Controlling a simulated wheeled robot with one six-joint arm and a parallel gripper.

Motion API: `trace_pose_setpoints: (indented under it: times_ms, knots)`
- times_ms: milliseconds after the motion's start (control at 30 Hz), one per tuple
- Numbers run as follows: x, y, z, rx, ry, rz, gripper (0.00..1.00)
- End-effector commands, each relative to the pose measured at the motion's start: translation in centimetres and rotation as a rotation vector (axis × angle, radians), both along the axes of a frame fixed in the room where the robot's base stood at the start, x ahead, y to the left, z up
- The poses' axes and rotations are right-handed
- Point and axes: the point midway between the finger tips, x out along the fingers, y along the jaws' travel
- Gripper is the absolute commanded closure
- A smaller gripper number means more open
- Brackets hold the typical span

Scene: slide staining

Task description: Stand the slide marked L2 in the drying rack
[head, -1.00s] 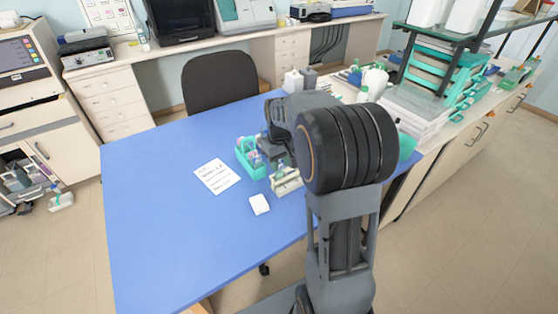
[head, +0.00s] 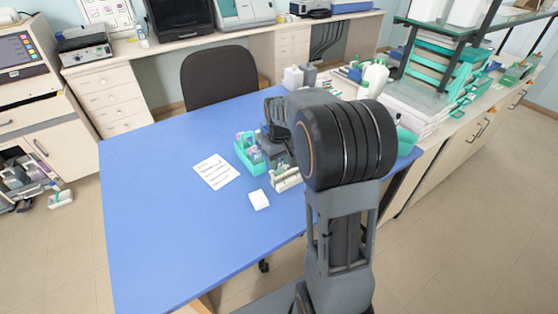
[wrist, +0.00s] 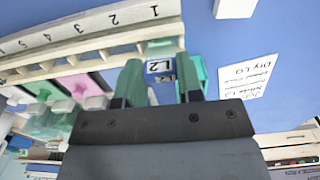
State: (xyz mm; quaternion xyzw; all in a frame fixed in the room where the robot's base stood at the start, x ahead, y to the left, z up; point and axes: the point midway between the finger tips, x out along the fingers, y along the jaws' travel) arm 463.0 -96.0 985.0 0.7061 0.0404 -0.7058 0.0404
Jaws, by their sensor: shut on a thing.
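My gripper (wrist: 163,72) is shut on the slide marked L2 (wrist: 159,66). The slide's label shows between the green fingers in the wrist view; the rest of the slide is mostly hidden. The cream drying rack (wrist: 100,38), with a numbered edge and a row of slots, lies right beside the fingertips. I cannot tell whether the slide touches the rack or is in a slot. In the head view the rack (head: 286,180) stands on the blue table, and my arm hides the fingers and slide.
A teal carrier (head: 249,155) with bottles stands left of the rack. A written note (head: 215,172) and a small white square item (head: 259,200) lie on the blue table (head: 165,235). The table's left and front are clear. In the wrist view, pink and green containers (wrist: 85,88) sit beside the rack.

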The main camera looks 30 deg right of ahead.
Motion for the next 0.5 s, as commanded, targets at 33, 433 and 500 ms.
trace_pose_setpoints:
  times_ms: [33, 433, 500]
  knots:
    - [0.04, 0.00, -0.01, 0.000, -0.002, 0.000, 0.90]
    - [0.03, 0.00, -0.45, 0.000, -0.001, 0.000, 0.90]
    - [0.03, 0.00, -0.53, 0.000, -0.001, 0.000, 0.90]
